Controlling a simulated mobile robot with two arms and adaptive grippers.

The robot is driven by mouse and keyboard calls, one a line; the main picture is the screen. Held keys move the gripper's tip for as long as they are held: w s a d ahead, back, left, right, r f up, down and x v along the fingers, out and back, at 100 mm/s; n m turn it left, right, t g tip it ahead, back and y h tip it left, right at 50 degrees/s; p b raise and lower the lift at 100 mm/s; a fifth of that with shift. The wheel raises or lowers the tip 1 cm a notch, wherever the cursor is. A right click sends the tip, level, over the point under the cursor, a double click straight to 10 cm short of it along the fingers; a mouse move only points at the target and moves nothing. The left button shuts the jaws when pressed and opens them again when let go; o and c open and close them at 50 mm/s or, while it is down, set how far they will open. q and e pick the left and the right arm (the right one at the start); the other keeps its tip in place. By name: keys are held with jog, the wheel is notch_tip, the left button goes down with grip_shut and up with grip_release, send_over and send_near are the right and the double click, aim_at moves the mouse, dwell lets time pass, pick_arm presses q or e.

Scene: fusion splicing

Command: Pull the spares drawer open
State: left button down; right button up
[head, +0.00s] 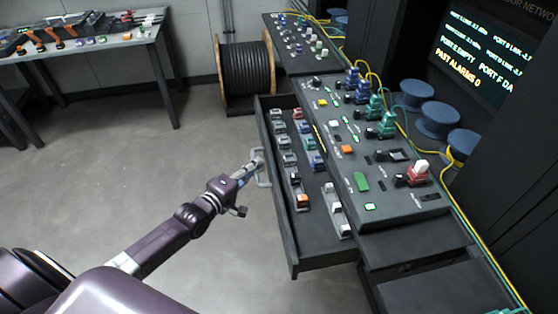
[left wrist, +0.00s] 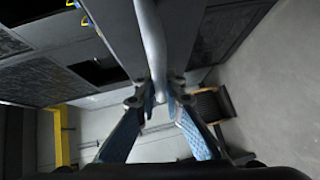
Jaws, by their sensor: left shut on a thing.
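The spares drawer (head: 328,258) is pulled out to the left from under the dark console (head: 425,205) in the head view. It holds several small connector modules in rows. Its grey bar handle (head: 264,182) stands on the drawer's left front face. My left gripper (head: 256,163) is at the far end of the handle, shut on it. In the left wrist view the handle (left wrist: 151,45) runs down between the two blue-padded fingers (left wrist: 160,115). My right gripper does not show in either view.
The console top carries connectors, buttons and a red-and-white knob (head: 420,170). A cable drum (head: 246,75) stands on the floor beyond the drawer. A side table (head: 80,50) with tools is at the back left. The floor left of the drawer is clear.

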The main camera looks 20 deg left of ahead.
pick_arm(q)
jog(key=s+a, duration=0.5)
jog(key=a, duration=0.3)
jog(key=shift+s, duration=0.2)
jog(key=c, duration=2)
grip_release()
jog(key=shift+v, duration=6)
